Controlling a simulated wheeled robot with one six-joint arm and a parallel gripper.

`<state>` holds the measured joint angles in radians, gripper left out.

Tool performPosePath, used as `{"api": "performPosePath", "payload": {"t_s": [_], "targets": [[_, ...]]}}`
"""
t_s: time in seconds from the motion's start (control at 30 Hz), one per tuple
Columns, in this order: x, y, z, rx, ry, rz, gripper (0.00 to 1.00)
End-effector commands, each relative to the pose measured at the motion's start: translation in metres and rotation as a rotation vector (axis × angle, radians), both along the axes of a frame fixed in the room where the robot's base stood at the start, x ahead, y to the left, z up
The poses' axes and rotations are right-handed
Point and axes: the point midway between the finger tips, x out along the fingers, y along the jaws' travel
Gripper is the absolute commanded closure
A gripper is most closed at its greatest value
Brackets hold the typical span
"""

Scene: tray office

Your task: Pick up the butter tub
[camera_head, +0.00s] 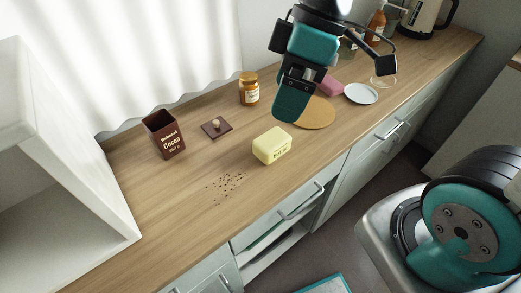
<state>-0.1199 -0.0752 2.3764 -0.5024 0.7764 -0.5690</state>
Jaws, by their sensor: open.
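The butter tub (271,147) is a pale yellow rounded block with small print on its side. It sits on the wooden counter (150,225), close to the front edge. My gripper (288,108) hangs above the counter, up and to the right of the tub in the picture. It looks apart from the tub and empty. The teal arm links hide much of the jaws, so the fingertips are hard to make out.
A brown cocoa box (165,137), a dark lid with a knob (216,127) and a honey-coloured jar (249,90) stand behind the tub. A round board (318,114) and white plate (361,93) lie to the right. Dark crumbs (226,186) lie left of the tub.

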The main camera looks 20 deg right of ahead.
Motion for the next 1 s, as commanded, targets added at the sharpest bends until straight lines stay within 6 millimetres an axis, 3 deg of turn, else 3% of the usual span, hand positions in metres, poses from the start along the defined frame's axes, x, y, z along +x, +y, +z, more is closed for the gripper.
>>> {"api": "performPosePath", "payload": {"t_s": [0.03,0.2,0.4,0.57,1.0], "targets": [[0.023,-0.010,-0.016,0.004,-0.018,0.100,0.04],[0.083,-0.045,-0.051,0.040,-0.113,0.476,0.04],[0.119,-0.076,-0.082,0.084,-0.195,0.753,0.04],[0.124,-0.079,-0.097,0.099,-0.216,0.824,0.04],[0.111,-0.045,-0.182,0.098,-0.213,0.826,0.04]]}}
